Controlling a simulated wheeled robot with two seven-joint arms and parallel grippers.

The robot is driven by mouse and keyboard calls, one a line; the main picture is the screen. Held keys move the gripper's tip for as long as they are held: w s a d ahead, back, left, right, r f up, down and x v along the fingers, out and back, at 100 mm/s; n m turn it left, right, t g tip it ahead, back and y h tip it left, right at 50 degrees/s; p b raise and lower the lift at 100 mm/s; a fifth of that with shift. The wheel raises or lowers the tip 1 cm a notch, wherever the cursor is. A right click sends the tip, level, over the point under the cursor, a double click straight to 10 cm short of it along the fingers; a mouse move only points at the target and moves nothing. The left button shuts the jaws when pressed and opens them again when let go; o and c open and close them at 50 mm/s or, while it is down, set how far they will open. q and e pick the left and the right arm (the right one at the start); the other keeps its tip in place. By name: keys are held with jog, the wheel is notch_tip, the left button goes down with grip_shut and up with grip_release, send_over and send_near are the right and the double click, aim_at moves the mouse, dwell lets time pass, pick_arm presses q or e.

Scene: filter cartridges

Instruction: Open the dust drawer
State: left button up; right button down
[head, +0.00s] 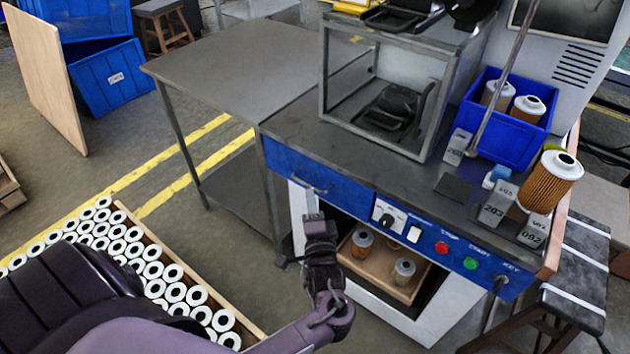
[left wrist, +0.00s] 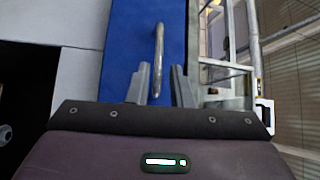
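The blue drawer front (head: 335,191) is at the left end of the workbench's front, with a thin metal bar handle (head: 309,187). The drawer looks shut, flush with the bench front. My left gripper (head: 320,218) is just below and in front of the handle. In the left wrist view, the blue drawer front (left wrist: 120,60) and handle (left wrist: 158,50) lie ahead. The left gripper's two fingers (left wrist: 160,85) are apart, one on each side of the near end of the handle. I cannot tell whether they touch it. My right gripper is not in view.
A control panel with a red button (head: 442,248) and green button (head: 470,263) is right of the drawer. Below is an open compartment with a tray (head: 379,262) holding filters. A crate of white-topped cartridges (head: 200,283) stands on the floor at left.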

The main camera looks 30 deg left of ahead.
aim_at(309, 184)
pick_arm(q)
jog(key=x, duration=0.5)
jog(key=shift+w+a, duration=0.2)
jog(key=shift+w, duration=0.05)
jog(key=shift+f, duration=0.1)
grip_shut()
